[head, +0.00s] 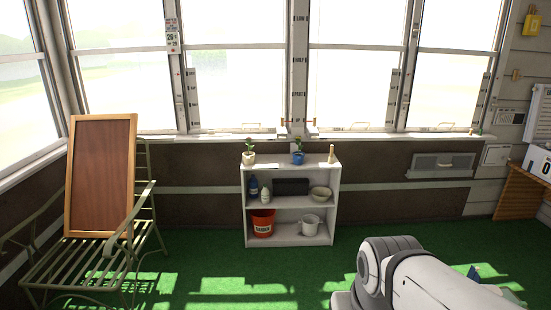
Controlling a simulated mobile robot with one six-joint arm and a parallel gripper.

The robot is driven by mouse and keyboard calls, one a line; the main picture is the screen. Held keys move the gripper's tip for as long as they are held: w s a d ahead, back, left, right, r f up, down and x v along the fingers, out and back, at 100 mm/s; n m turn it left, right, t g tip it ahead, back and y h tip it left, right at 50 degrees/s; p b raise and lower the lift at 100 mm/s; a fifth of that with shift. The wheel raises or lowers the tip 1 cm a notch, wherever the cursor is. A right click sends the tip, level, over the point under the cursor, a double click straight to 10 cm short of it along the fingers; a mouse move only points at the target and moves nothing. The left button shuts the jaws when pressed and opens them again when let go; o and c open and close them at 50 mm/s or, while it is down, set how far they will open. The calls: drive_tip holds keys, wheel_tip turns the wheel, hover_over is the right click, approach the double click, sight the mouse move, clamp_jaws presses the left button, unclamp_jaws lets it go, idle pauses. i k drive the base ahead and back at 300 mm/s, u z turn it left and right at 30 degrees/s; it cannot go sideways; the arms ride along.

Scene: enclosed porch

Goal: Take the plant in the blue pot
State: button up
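The plant in the blue pot (298,152) stands upright on the top board of a white shelf (247,208) below the windows. It is small, with green leaves above the blue pot. A similar plant in a pale pot (249,158) stands to its left on the same board. My arm shows as white and dark links at the lower right, well in front of the shelf. My gripper is not in view.
A small tan object (332,154) stands right of the blue pot. Lower boards hold bottles, a dark box (290,186), a bowl (320,193), an orange bucket (263,223) and a white pot (310,224). A metal bench (95,270) with a framed board stands left. Green floor before the shelf is clear.

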sight(298, 156)
drive_tip(key=z, duration=0.1)
drive_tip(key=i, duration=4.2)
drive_tip(key=u, duration=0.15)
